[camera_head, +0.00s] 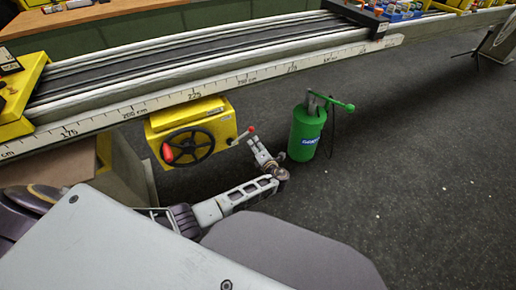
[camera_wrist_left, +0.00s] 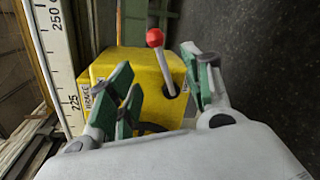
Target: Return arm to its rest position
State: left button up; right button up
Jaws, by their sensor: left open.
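My left arm (camera_head: 235,197) reaches out low in front of the long machine. Its gripper (camera_head: 257,147) is at the right side of a yellow box (camera_head: 217,123), close to a lever with a red knob (camera_head: 251,129). In the left wrist view the gripper (camera_wrist_left: 157,62) is open, with green-padded fingers spread apart. The lever (camera_wrist_left: 163,68) stands in the gap between them, its red knob (camera_wrist_left: 155,38) at the top. No finger visibly closes on it. The yellow box (camera_wrist_left: 135,63) lies behind the fingers. My right gripper is not in view.
A black handwheel (camera_head: 188,147) with a red grip is on the box's front. A green canister (camera_head: 306,133) with a pump handle stands just right of the gripper. The long ruler-edged rail (camera_head: 220,88) runs above. Dark floor (camera_head: 430,170) at right is mostly clear.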

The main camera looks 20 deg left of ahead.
pick_arm(q)
jog(key=shift+s+d+r, duration=0.1)
jog(key=shift+s+d, duration=0.25)
dwell(0.5)
